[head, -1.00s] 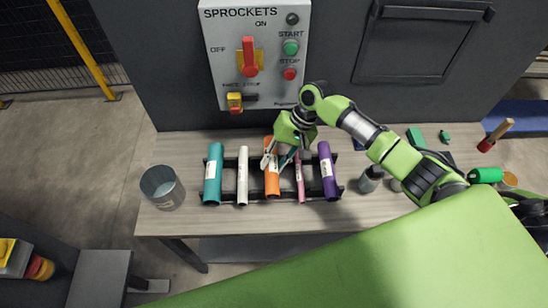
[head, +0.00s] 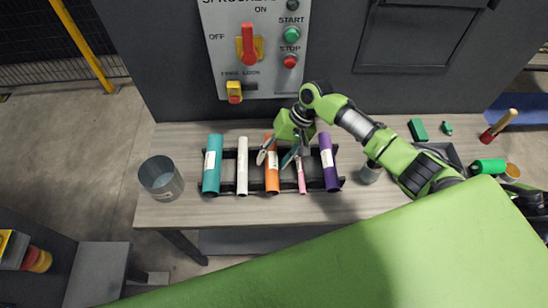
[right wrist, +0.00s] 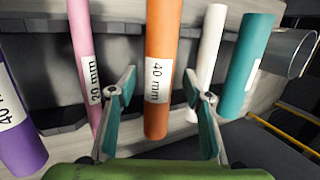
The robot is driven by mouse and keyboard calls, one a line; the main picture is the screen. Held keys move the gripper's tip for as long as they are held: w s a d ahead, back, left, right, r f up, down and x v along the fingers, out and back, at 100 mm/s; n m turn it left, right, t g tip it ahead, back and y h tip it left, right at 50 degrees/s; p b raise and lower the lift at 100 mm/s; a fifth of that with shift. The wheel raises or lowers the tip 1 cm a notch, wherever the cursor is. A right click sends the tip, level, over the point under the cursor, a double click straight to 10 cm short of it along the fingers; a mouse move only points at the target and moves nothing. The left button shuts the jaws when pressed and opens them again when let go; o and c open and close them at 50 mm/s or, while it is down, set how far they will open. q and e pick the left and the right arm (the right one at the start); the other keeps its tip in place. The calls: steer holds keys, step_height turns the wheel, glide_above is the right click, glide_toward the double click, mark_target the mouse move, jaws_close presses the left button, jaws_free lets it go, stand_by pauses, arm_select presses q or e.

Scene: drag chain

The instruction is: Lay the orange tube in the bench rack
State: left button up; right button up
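The orange tube (head: 272,178) lies in the dark bench rack (head: 228,188), between the white tube (head: 242,168) and the pink tube (head: 301,178). Its label reads 40 mm in the right wrist view (right wrist: 159,55). My right gripper (head: 276,158) is over the orange tube and hides part of it in the head view. In the right wrist view its fingers (right wrist: 163,97) are spread, one on each side of the orange tube, with gaps between. It holds nothing. My left gripper is out of view.
A teal tube (head: 212,165) and a purple tube (head: 329,165) lie at the rack's ends. A control panel (head: 262,60) is behind. The bench front is clear.

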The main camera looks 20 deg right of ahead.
stand_by(0.3)
steer(key=v, duration=1.2)
steer(key=shift+a, duration=0.1)
